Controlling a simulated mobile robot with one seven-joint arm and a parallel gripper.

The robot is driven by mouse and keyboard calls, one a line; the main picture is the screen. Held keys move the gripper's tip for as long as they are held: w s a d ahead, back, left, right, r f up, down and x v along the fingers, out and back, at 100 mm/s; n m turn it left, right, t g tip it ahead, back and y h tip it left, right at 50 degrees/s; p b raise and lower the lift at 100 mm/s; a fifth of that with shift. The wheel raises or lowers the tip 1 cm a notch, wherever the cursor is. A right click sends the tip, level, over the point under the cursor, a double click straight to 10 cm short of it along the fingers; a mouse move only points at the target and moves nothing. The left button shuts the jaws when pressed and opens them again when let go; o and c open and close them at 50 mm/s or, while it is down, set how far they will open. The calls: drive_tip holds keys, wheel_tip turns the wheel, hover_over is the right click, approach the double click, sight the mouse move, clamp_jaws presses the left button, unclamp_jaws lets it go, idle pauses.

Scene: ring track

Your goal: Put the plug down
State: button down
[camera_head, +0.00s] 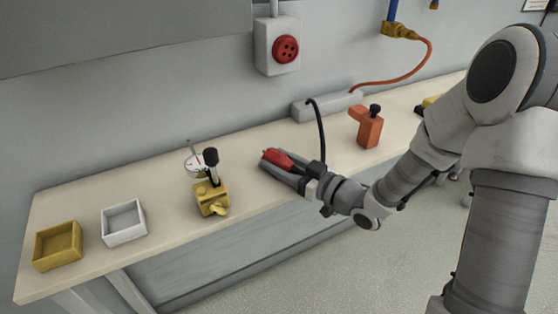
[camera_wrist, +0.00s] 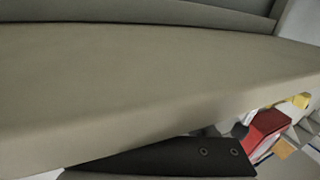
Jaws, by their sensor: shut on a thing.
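The plug (camera_head: 277,158) is red and lies between the fingers of my gripper (camera_head: 284,168) in the head view, close to the bench top. Whether it touches the bench cannot be told. My gripper is shut on it, reaching in from the right. A black cord (camera_head: 320,125) arcs from the end of the power strip down to my gripper; where it ends is hidden. The wrist view is filled mostly by a plain beige-grey surface, and the plug cannot be made out there with certainty.
On the bench (camera_head: 150,195) stand a yellow tray (camera_head: 43,259), a white tray (camera_head: 108,236), a yellow block with a black-knobbed lever (camera_head: 205,204), a dial (camera_head: 191,165), an orange block (camera_head: 368,130) and a power strip (camera_head: 312,107). A red socket (camera_head: 286,49) hangs on the wall.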

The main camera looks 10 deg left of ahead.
drive_tip(key=shift+c, duration=1.1)
unclamp_jaws()
drive_tip(key=shift+r+p, duration=0.45)
drive_tip(key=shift+r, duration=0.05)
drive_tip(key=shift+s+d+r+p, duration=0.1)
drive_tip(key=shift+d+r+p, duration=0.1)
drive_tip(key=shift+r+p, duration=0.15)
drive_tip(key=p+v, duration=0.2)
drive_tip(key=v, duration=0.9)
drive_tip(key=shift+s+d+f, duration=0.2)
drive_tip(key=shift+s+f, duration=0.05)
drive_tip(key=shift+f, duration=0.05)
